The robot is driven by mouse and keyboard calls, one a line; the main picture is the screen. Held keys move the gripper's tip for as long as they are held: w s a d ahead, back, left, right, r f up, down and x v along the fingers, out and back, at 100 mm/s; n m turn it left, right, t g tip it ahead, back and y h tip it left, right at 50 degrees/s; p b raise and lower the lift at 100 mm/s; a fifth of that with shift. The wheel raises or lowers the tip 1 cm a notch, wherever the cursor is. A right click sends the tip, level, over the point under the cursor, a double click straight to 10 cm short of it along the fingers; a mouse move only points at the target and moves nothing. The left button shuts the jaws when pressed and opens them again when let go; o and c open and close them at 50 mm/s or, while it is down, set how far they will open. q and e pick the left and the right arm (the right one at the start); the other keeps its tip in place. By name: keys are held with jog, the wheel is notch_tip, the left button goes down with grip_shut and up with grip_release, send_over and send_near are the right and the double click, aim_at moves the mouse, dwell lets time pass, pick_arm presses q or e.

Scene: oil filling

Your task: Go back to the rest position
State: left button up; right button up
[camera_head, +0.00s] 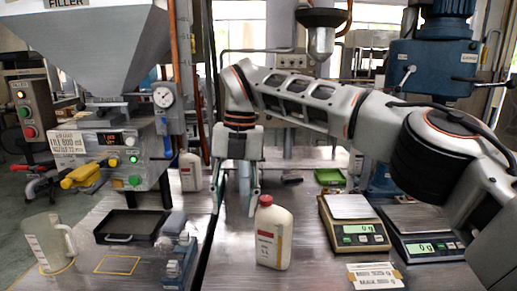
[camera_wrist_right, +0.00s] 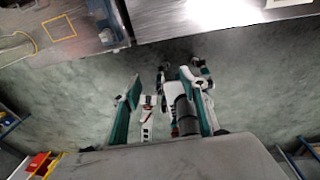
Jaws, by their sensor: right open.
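My right gripper (camera_head: 238,211) hangs over the steel table in the head view, fingers pointing down. It is open, and I see nothing between its fingers. It stands left of and behind a white bottle (camera_head: 284,240) with a red cap, apart from it in the picture. In the right wrist view the right gripper (camera_wrist_right: 163,88) shows two spread teal fingers. Beyond them are the floor and some white and dark parts that I cannot make out clearly. My left gripper is not identifiable in either view.
Two scales, a beige one (camera_head: 357,236) and a darker one (camera_head: 428,248), stand right of the bottle. A green tray (camera_head: 330,177) lies farther back.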

jog(key=s+a+f+n+g+y, duration=0.4)
jog(key=s+a+f+g+y, duration=0.1)
jog(key=s+a+f, duration=0.6)
jog(key=s+a+r+m+g+y, duration=0.2)
jog(key=s+a+y, duration=0.4)
jog(key=a+y, duration=0.35)
jog(key=w+d+f+m+t+y, duration=0.25)
jog(key=w+d+m+t, duration=0.35)
jog(key=m+t, duration=0.4)
jog(key=w+d+f+m+t+y, duration=0.1)
jog(key=w+d+f+m+t, duration=0.35)
jog(key=d+m+t, duration=0.5)
jog(key=w+d+f+m+t+h, duration=0.1)
jog(key=d+f+m+t+h, duration=0.4)
jog(key=d+f+m+h, duration=0.15)
jog(key=s+d+f+m+g+h, duration=0.1)
jog(key=s+d+f+m+h, duration=0.2)
jog(key=d+f, duration=0.45)
jog(key=s+d+f+m+g+h, duration=0.1)
jog(key=s+d+f+m+h, duration=0.25)
jog(key=d+f, duration=0.4)
jog(key=s+d+f+m+g+h, duration=0.1)
jog(key=s+d+f+g+h, duration=0.2)
jog(key=s+d+f, duration=0.6)
notch_tip(320, 180, down, 2)
jog(key=s+g, duration=0.1)
jog(key=s, duration=0.1)
jog(key=shift+s, duration=0.4)
